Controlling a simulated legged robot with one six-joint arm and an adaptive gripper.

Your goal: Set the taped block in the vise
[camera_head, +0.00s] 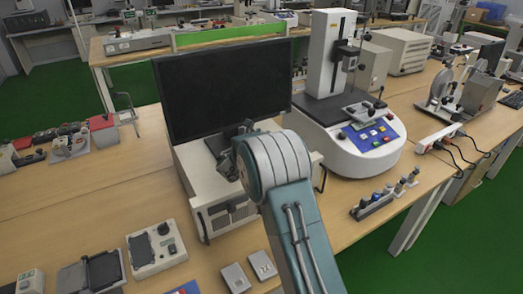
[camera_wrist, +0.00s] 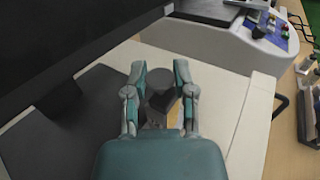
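My gripper (camera_wrist: 160,72) points out over the white case below the monitor. Its two teal fingers stand apart. I cannot tell whether these are the taped block or something behind the fingers. In the head view my arm hides most of the gripper. A testing machine (camera_head: 320,55) stands to the right, with a clamp-like fixture (camera_head: 366,109) on its base. I cannot tell whether this is the vise. No block with clear tape shows.
The black monitor (camera_head: 222,85) and the white case (camera_head: 218,190) are close to my gripper. A control box (camera_head: 156,248) and a dark tray (camera_head: 102,270) lie at the front left. Small knobbed parts (camera_head: 385,197) stand at the right edge. The left bench has open wood (camera_head: 95,195).

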